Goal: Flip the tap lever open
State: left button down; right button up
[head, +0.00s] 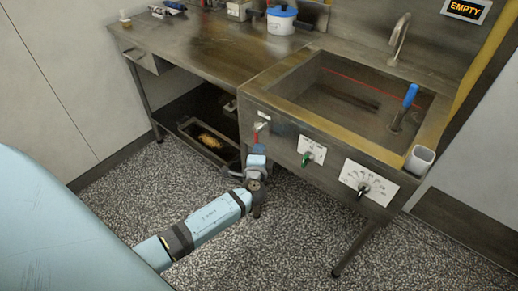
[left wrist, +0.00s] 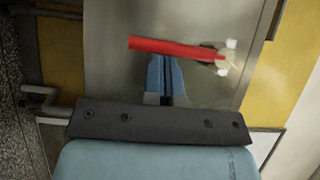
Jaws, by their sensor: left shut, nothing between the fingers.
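The tap lever (left wrist: 175,48) is a long red bar in the left wrist view, lying nearly level across the picture. Its right end meets a small pale fitting (left wrist: 231,45) on a grey metal face. In the head view a small pale fitting (head: 262,118) shows on the unit's front, just above my left gripper (head: 257,150). The blue fingers of my left gripper (left wrist: 164,62) are together and empty, tips right at the lever's lower edge. I cannot tell whether they touch it. My right gripper is in neither view.
A green-handled knob (head: 305,158) and a dial knob (head: 363,189) sit on the front panel to the right. Above is a basin (head: 380,148) with a blue-handled tool (head: 410,96). A lower tray (head: 183,127) stands left of my gripper. Open floor lies in front.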

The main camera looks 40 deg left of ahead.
pick_arm(q)
jog(key=shift+f, duration=0.1)
dwell(0.3)
jog(key=shift+a+m+b, duration=0.2)
jog(key=shift+m+b, duration=0.1)
jog(key=shift+b, duration=0.4)
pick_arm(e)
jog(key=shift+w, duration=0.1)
